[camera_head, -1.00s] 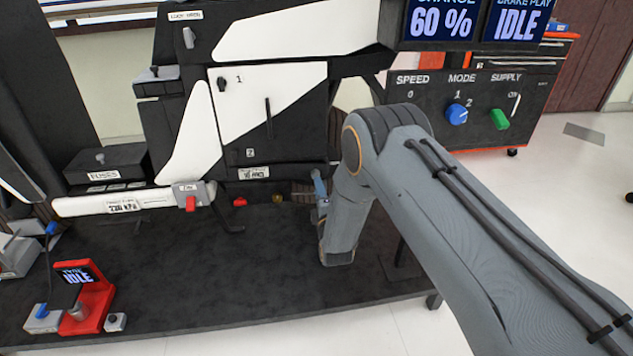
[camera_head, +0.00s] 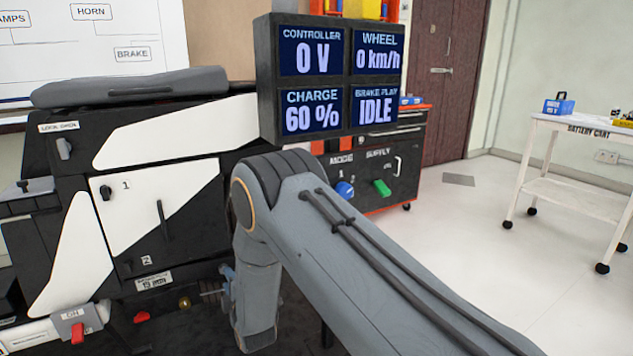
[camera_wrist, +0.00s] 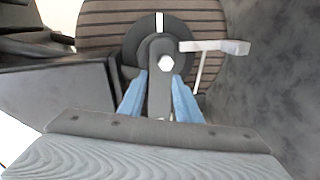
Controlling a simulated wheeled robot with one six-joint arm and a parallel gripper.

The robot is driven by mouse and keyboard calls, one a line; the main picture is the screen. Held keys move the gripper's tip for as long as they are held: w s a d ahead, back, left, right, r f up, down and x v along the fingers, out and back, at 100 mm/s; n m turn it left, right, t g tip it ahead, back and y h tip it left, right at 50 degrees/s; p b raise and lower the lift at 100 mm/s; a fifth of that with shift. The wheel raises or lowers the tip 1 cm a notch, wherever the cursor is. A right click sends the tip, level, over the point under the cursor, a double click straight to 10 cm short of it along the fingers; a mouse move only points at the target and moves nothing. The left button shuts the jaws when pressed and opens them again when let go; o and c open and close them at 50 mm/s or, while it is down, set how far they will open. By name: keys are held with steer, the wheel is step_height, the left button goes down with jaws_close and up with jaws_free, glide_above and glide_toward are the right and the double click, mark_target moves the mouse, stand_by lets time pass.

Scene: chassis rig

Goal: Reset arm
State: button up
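My grey arm reaches in from the lower right of the head view, and its wrist hangs down beside the black and white chassis rig (camera_head: 165,205). My gripper (camera_head: 228,275) is mostly hidden behind the wrist there; only a bit of blue finger shows. In the wrist view my gripper (camera_wrist: 160,82) has two blue fingers standing apart. A dark grey bar (camera_wrist: 160,95) with a pale hex bolt lies between or just beyond them; I cannot tell if they touch it. Behind is a round ribbed brown part (camera_wrist: 105,22), with a light T-shaped lever (camera_wrist: 212,47) to the right.
A display box (camera_head: 265,85) reads 0 V, 0 km/h, 60 % and IDLE above my arm. A panel with a blue knob (camera_head: 344,190) and a green switch (camera_head: 381,187) stands behind. A white battery cart (camera_head: 575,127) is at right. The floor between is clear.

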steer(key=s+d+r+m+g+h, duration=0.3)
steer(key=s+d+r+m+g, duration=0.45)
steer(key=s+r, duration=0.4)
steer(key=s+d+r+m+g+h, duration=0.2)
steer(key=s+d+r+m+g, duration=0.15)
steer(key=s+d, duration=0.85)
steer(key=s+d+r+m+g+h, duration=0.25)
steer(key=s+d+r+m, duration=0.2)
steer(key=s+d, duration=0.8)
steer(key=s+d+r+m+p, duration=0.2)
steer(key=d+r+p, duration=0.6)
steer(key=r+p, duration=0.4)
steer(key=s+d+r+m+p, duration=0.2)
steer(key=d+r+m+p, duration=0.3)
steer(key=d+r+p, duration=0.3)
step_height(320, 180, up, 4)
steer(key=h+p, duration=0.1)
steer(key=p, duration=0.5)
steer(key=shift+s+p, duration=0.35)
